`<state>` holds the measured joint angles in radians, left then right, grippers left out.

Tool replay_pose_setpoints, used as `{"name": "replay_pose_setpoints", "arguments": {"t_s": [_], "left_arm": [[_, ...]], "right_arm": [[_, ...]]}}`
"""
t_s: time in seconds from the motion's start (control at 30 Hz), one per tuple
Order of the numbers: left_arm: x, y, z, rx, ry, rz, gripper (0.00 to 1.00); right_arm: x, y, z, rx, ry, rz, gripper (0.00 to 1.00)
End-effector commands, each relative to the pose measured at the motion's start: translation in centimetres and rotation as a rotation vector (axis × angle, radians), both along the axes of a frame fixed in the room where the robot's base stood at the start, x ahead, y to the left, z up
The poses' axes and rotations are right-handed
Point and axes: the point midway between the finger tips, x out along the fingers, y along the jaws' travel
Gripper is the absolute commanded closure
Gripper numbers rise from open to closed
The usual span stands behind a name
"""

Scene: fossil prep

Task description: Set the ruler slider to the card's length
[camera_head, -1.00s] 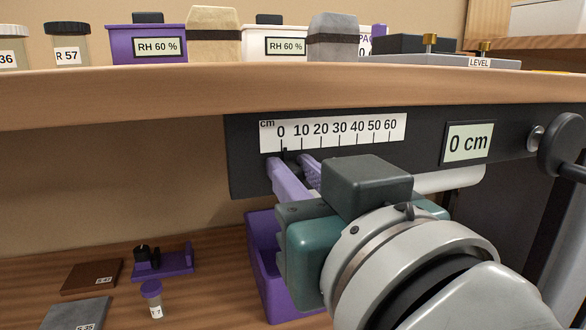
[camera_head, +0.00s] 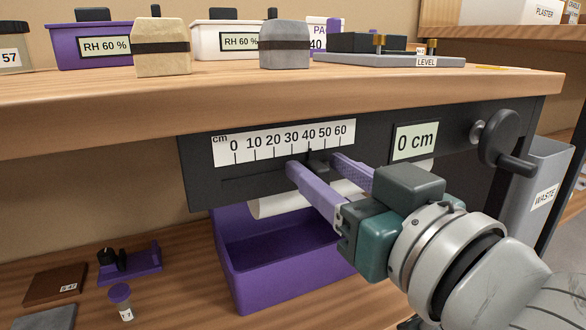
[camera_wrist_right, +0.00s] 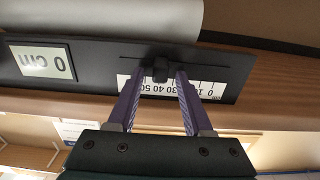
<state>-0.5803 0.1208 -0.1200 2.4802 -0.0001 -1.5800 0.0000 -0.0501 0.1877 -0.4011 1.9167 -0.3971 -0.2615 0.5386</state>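The ruler (camera_head: 283,142) is a white cm scale from 0 to 60 on a dark panel under the bench top. The black slider (camera_head: 318,160) stands below it, near the 40 mark. A display (camera_head: 415,141) beside it reads 0 cm. My right gripper (camera_head: 313,164) is open, one finger on each side of the slider. The right wrist view shows the slider (camera_wrist_right: 160,69) between the fingers, with gaps visible. A card (camera_head: 317,44) on the bench top shows "PA" and "40", partly hidden by a grey block. My left gripper is not in view.
A crank handle (camera_head: 500,140) sticks out at the panel's right. A white roll (camera_head: 278,205) and an open purple bin (camera_head: 285,265) lie below the panel. A grey waste bin (camera_head: 545,185) stands at the right. Blocks and boxes line the bench top.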

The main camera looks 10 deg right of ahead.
Motion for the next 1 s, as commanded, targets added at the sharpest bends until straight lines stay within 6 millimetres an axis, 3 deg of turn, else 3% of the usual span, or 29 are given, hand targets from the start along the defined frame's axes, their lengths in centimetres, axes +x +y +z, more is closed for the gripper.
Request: {"name": "replay_pose_setpoints", "arguments": {"t_s": [0.37, 0.8, 1.0], "left_arm": [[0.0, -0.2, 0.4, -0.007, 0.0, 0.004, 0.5], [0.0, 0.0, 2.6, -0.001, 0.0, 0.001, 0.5], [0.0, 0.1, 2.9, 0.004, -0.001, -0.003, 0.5]], "right_arm": [[-0.8, -0.2, 0.1, 0.001, 0.001, 0.0, 0.47], [-7.6, -2.5, 0.1, 0.001, 0.003, -0.001, 0.47], [-9.2, -3.0, 0.1, 0.0, 0.001, 0.0, 0.47]]}}
